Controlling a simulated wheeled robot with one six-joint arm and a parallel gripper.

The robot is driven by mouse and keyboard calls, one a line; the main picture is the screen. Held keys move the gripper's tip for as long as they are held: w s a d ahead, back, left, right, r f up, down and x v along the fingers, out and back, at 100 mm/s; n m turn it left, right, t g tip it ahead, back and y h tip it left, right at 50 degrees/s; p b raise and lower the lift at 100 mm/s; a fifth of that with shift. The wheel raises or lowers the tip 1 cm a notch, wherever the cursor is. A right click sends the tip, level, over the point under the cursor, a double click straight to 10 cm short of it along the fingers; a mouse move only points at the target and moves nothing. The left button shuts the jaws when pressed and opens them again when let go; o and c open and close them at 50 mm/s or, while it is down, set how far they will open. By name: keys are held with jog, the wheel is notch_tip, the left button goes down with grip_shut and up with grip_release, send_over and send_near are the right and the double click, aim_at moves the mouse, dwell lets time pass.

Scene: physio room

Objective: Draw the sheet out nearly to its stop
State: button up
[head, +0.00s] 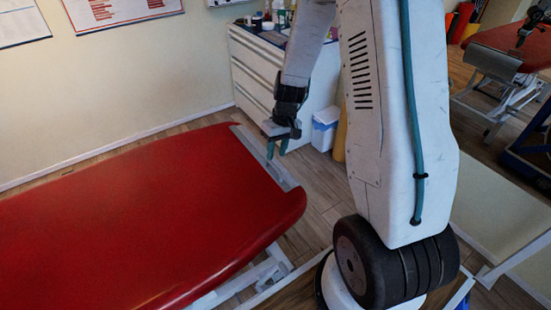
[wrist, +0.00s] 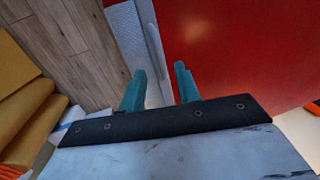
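A pale textured strip (wrist: 126,28), which may be the sheet, runs along the end of the red couch in the wrist view. A light grey bar (wrist: 152,42) lies between it and the red top. In the head view, a narrow pale edge (head: 262,158) shows at the couch end. My gripper (head: 277,150) is above the far part of that end, teal fingers pointing down. In the wrist view my gripper (wrist: 160,71) has its fingers apart, with the bar and part of the strip seen between them. I cannot tell their height above it or any contact.
The red couch top (head: 140,205) fills the left of the head view. A white drawer cabinet (head: 262,75) with bottles stands behind my gripper. A white and blue bin (head: 325,128) stands beside it. Bare wooden floor (head: 318,185) lies right of the couch end.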

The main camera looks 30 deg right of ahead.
jog(key=shift+a+f, duration=0.2)
jog(key=shift+f, duration=0.65)
jog(key=shift+a+f, duration=0.15)
jog(key=shift+f, duration=0.7)
jog(key=shift+c, duration=0.3)
grip_shut()
jog(key=shift+d, duration=0.1)
